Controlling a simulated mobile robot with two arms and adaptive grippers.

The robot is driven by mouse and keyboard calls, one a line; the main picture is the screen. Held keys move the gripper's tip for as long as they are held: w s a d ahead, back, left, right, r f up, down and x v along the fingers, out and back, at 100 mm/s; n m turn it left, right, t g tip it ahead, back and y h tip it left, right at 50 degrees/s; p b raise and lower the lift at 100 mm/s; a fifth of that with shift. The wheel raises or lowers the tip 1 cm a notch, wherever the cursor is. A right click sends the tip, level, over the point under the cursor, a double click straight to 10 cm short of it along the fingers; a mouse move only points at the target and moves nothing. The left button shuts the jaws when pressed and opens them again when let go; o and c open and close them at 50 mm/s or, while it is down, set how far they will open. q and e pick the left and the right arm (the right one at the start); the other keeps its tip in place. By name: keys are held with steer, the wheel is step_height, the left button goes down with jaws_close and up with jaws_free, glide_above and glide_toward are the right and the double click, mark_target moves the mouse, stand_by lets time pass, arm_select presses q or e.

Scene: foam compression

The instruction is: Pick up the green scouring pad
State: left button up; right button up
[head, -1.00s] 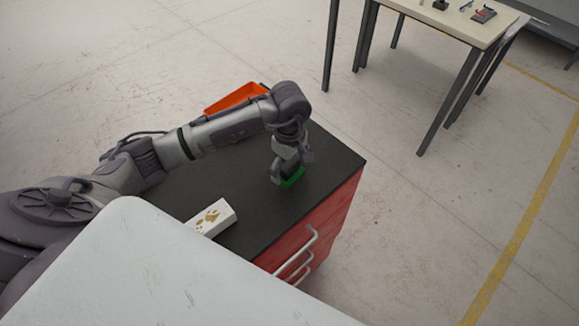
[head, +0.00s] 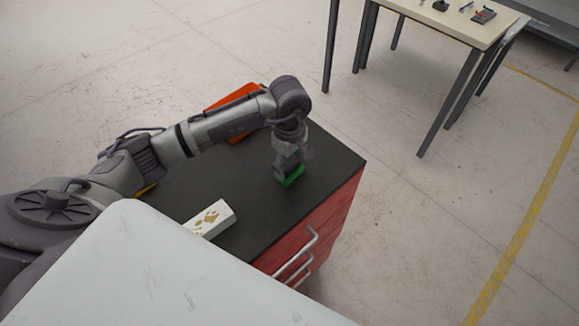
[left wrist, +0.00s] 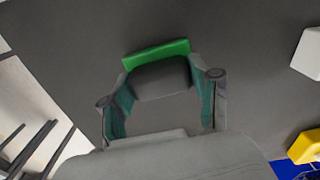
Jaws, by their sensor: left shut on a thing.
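The green scouring pad (head: 293,179) shows as a small green patch below my left gripper (head: 287,174), over the black cabinet top (head: 240,205). In the left wrist view the pad's bright green edge (left wrist: 156,54) shows just beyond a dark grey block face. My left gripper's two fingers (left wrist: 162,84) stand at either side of that block and are shut on the pad. I cannot tell whether the pad is clear of the surface. My right gripper is not in view.
A white block with brown marks (head: 212,219) lies on the near part of the top. An orange tray (head: 232,97) stands behind my arm. A yellow thing (left wrist: 304,147) is at the wrist view's lower right. A table (head: 462,22) with small items stands beyond.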

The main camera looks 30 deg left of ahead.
arm_select(q)
step_height(320, 180, up, 3)
steer(key=shift+w+f+b, duration=0.1)
steer(key=shift+b, duration=0.65)
steer(key=s+d+r+b, duration=0.3)
steer(key=d+r, duration=0.4)
steer(key=d, duration=0.4)
steer(key=shift+s, duration=0.5)
